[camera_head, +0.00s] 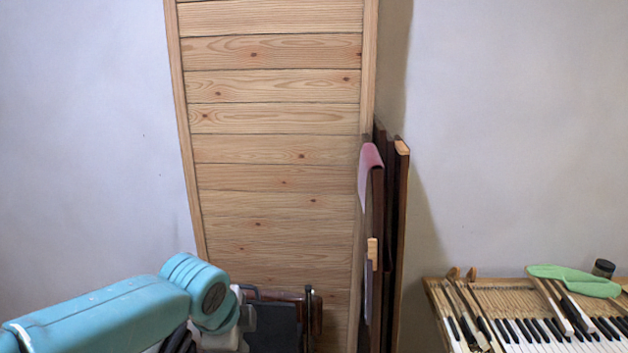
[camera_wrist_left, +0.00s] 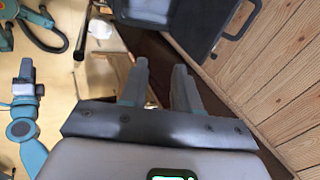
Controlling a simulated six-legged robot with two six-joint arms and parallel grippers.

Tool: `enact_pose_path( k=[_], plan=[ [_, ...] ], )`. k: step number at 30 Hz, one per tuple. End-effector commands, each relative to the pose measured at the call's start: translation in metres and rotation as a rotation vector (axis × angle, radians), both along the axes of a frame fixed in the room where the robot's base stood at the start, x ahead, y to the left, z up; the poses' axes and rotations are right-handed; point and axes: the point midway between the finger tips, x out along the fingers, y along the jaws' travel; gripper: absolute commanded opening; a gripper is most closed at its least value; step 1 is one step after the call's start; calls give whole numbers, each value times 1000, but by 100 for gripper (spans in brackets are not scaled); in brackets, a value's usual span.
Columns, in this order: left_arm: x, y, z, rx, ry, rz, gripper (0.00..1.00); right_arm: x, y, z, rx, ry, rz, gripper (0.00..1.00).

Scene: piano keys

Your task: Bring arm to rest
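My left arm comes in from the lower left in the head view, its teal links ending low in front of the wood-panelled door; its fingers do not show clearly there. In the left wrist view the left gripper (camera_wrist_left: 160,85) has its two grey fingers apart with a gap between them, and nothing is held in the gap. The right gripper is not in the head view.
The wood-panelled door (camera_head: 275,150) stands behind my left arm. Dark boards (camera_head: 392,230) lean beside it. A dark folding chair or frame (camera_head: 275,322) is close to my left wrist. Piano keys (camera_head: 545,330) with a green cloth-like thing (camera_head: 575,280) and a small jar (camera_head: 603,268) lie at right.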

Motion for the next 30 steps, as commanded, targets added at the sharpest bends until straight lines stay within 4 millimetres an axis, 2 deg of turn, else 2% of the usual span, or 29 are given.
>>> enact_pose_path(
  k=[8,11,13,15,17,18,21,24,27,30],
  plan=[
    [-11,-12,-92,-147,129,160,31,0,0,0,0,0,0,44],
    [-24,-17,-139,-224,201,266,31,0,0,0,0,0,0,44],
    [-40,-19,-180,-292,270,376,31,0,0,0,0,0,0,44],
    [-65,-21,-225,-368,351,522,31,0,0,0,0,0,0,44],
    [-90,-21,-261,-430,419,666,31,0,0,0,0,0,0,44],
    [-109,-21,-283,-468,464,771,31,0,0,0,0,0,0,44],
    [-158,-19,-328,-541,563,1042,31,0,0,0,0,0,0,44],
    [-204,-16,-357,-581,632,1288,31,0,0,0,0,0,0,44],
    [-237,-13,-372,-599,667,1471,31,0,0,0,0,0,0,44],
    [-255,-11,-378,-604,679,1573,31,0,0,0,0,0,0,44]
  ],
)
